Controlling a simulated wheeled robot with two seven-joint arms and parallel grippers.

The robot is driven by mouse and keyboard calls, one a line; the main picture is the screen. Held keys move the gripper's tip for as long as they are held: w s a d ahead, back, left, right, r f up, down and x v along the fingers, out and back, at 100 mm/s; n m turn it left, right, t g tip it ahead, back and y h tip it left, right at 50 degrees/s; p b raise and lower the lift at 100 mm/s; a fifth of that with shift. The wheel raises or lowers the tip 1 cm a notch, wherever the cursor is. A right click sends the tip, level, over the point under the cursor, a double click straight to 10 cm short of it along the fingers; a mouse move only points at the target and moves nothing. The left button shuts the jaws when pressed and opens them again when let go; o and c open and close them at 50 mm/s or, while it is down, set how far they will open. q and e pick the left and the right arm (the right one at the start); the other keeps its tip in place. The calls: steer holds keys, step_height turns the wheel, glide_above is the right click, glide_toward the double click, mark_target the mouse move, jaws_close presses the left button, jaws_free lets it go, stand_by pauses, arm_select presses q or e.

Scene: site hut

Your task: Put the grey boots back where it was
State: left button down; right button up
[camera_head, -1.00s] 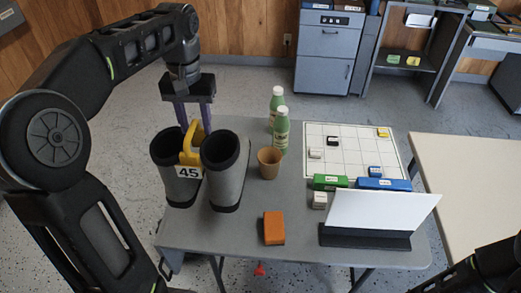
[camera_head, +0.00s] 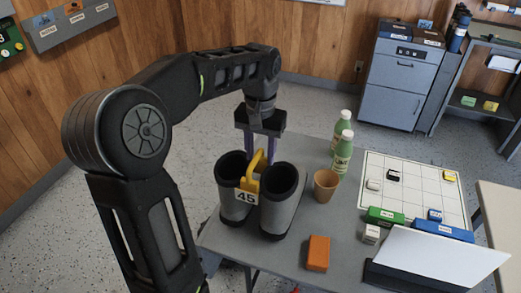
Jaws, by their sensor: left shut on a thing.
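The grey boots (camera_head: 282,200) stand upright as a pair at the left part of the grey table (camera_head: 345,215). Their openings are dark, and a yellow handle (camera_head: 255,170) with a white tag reading 45 (camera_head: 246,198) joins them. My left gripper (camera_head: 263,153) comes down from above with its purple fingers at the handle, shut on it. The fingertips are partly hidden behind the handle and boot tops. I cannot tell whether the soles touch the table. My right gripper is out of view.
A brown cup (camera_head: 325,185) stands close right of the boots, with two green bottles (camera_head: 343,152) behind it. An orange block (camera_head: 318,252) lies in front. A gridded board (camera_head: 415,185) and white panel (camera_head: 440,258) fill the right. Wall panels (camera_head: 72,22) hang at the back left.

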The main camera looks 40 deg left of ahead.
mark_target(260, 163)
arm_select(q)
steer(key=shift+f, duration=1.7)
steer(key=c, duration=0.8)
jaws_free()
steer(key=shift+f, duration=0.15)
steer(key=shift+c, duration=0.2)
